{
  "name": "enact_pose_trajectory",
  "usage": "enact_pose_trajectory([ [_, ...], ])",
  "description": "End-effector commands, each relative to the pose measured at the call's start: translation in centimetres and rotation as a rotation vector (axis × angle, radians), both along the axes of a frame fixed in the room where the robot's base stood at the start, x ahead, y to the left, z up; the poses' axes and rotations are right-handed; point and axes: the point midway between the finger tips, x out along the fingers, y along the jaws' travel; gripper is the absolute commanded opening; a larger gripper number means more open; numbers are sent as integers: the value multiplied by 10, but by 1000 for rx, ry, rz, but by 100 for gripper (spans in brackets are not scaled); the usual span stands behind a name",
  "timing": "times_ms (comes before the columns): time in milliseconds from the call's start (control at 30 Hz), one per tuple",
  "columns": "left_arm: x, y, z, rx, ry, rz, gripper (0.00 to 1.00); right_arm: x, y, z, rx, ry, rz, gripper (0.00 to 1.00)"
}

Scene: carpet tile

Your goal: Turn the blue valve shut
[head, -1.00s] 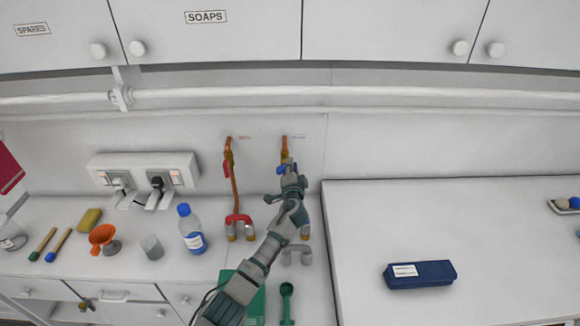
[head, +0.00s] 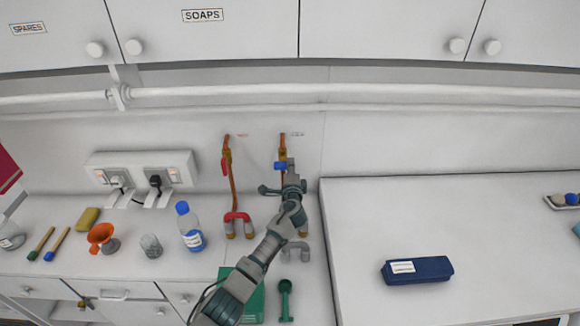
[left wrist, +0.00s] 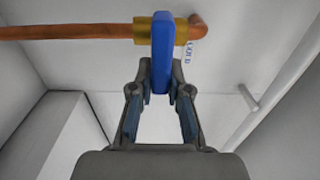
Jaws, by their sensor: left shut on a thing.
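The blue valve handle (head: 280,165) sits on a brass valve body (head: 282,153) on the wall pipe, right of the red-handled valve. In the head view it lies level, across the upright copper pipe. In the left wrist view the handle (left wrist: 162,48) stands square to the copper pipe (left wrist: 70,32), in front of the brass body (left wrist: 181,31). My left gripper (head: 288,168) is shut on the handle; its fingertips (left wrist: 162,80) are on either side of it in the wrist view. The gripper and forearm hide the pipe below. My right gripper is not in view.
The red valve handle (head: 225,166) is close on the left. Red hose (head: 238,216) and grey hose (head: 296,246) fittings stand below. A bottle (head: 191,230), an orange funnel (head: 101,234) and a socket box (head: 145,170) are further left. The right counter is mostly clear around a blue case (head: 418,270).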

Motion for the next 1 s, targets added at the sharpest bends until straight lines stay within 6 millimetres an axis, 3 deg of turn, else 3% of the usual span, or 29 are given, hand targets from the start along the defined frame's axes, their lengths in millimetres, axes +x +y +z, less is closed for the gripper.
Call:
enact_pose_trajectory([
  [300,-1,-3,-7,2,10,-5,0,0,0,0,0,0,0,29],
  [333,-1,-3,-8,2,11,-5,19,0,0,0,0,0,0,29],
  [433,-1,-3,-7,2,10,-4,42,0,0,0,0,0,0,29],
  [767,-2,-1,-3,1,4,-1,42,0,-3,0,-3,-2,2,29],
  [1000,-24,0,-4,-4,3,-3,42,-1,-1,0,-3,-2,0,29],
])
